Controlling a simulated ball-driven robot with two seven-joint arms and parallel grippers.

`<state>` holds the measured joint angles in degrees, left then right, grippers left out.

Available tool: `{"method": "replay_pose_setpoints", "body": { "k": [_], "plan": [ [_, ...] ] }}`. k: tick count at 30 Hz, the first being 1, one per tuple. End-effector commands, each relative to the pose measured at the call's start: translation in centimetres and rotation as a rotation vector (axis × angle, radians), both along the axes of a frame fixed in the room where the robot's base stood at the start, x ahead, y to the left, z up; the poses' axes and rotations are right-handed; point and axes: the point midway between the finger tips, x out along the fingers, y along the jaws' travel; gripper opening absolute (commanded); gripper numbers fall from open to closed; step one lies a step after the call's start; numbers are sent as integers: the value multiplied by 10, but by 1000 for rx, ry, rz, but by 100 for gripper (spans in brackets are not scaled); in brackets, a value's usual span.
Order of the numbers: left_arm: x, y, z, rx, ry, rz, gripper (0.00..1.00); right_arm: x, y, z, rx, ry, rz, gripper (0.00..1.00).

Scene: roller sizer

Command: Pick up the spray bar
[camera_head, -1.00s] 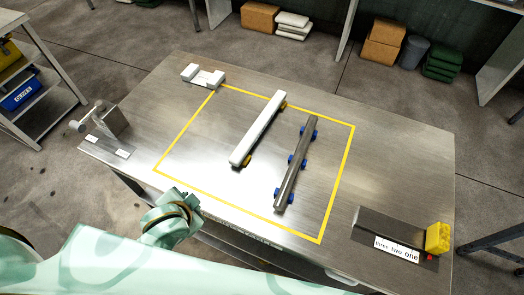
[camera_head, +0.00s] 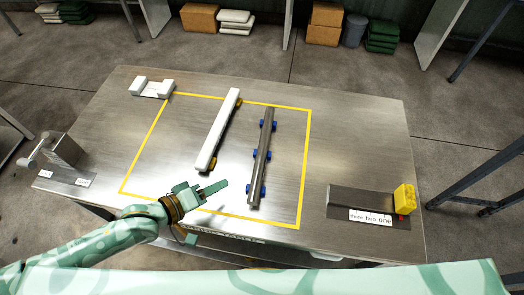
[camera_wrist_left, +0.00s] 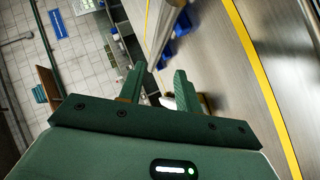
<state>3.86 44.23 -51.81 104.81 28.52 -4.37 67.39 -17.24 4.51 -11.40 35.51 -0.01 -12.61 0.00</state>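The spray bar, which I take to be the grey tube with blue fittings (camera_head: 263,150), lies on the steel table inside the yellow outline. It also shows at the top of the left wrist view (camera_wrist_left: 160,38). A white bar with orange-yellow ends (camera_head: 219,130) lies to its left, roughly parallel and apart from it. My left gripper (camera_head: 224,185) is over the near part of the table, left of the spray bar's near end. In the left wrist view its two fingers (camera_wrist_left: 160,78) are apart, and neither bar is gripped. My right gripper is not in view.
A white bracket (camera_head: 152,88) stands at the table's back left. A grey metal fixture (camera_head: 64,150) stands at the left edge. At the right, a dark cradle with a label (camera_head: 358,203) sits beside a yellow block (camera_head: 404,198). The table right of the outline is otherwise clear.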

Motion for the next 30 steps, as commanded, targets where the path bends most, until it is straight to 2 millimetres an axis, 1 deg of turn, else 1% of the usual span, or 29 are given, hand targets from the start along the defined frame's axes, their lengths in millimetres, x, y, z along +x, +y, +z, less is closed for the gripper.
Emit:
{"method": "replay_pose_setpoints", "body": {
  "k": [1,3,6,9,16,21,24,27,30],
  "plan": [
    [9,-10,-7,-3,-4,0,34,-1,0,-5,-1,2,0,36],
    [20,-23,-14,-2,-4,-1,34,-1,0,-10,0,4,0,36],
    [34,-40,-24,0,-4,-1,34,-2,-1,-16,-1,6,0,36],
    [45,-53,-31,2,-5,-2,34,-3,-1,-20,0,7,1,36],
    [58,-67,-37,3,-5,-2,34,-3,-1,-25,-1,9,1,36],
    [79,-82,-49,5,-6,-2,34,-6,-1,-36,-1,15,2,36],
    [86,-92,-54,4,-5,-2,34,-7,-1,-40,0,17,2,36],
    [89,-96,-55,4,-4,-1,34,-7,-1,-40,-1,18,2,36],
    [90,-96,-54,5,-5,-2,34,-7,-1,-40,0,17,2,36]
  ]
}}
